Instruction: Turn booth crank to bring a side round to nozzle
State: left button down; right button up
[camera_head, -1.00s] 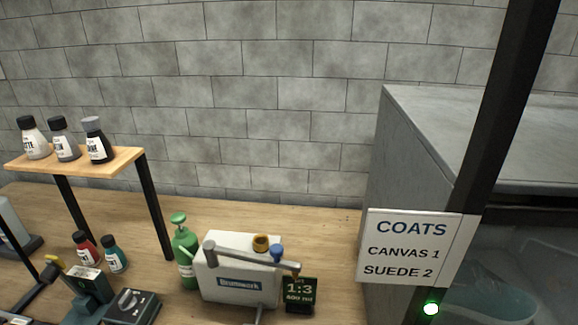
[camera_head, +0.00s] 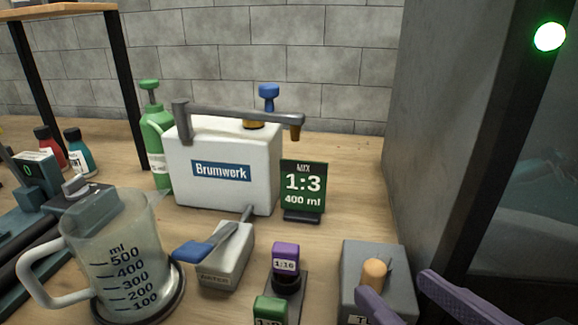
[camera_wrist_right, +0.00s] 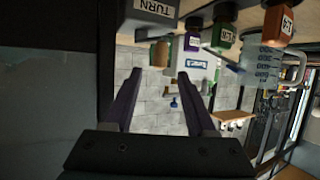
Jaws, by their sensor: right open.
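The booth crank is a grey box (camera_head: 372,255) with an orange knob (camera_head: 375,272) and a partly cut-off label, low at the right in the head view. In the right wrist view its TURN label (camera_wrist_right: 155,8) shows at the top edge. My right gripper (camera_head: 400,285) has purple fingers and is open, with its fingertips close to the knob; I cannot tell whether they touch it. It also shows in the right wrist view (camera_wrist_right: 160,75), with nothing between its fingers. The booth (camera_head: 440,110) stands at the right; its nozzle and any shoe are not visible. My left gripper is not in view.
A green light (camera_head: 549,37) glows on the dark booth post.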

aim_at(369, 262)
jog(key=b+x, duration=0.1)
jog(key=x, duration=0.8)
jog(key=shift+s, duration=0.1)
grip_shut()
jog(key=shift+r, duration=0.1)
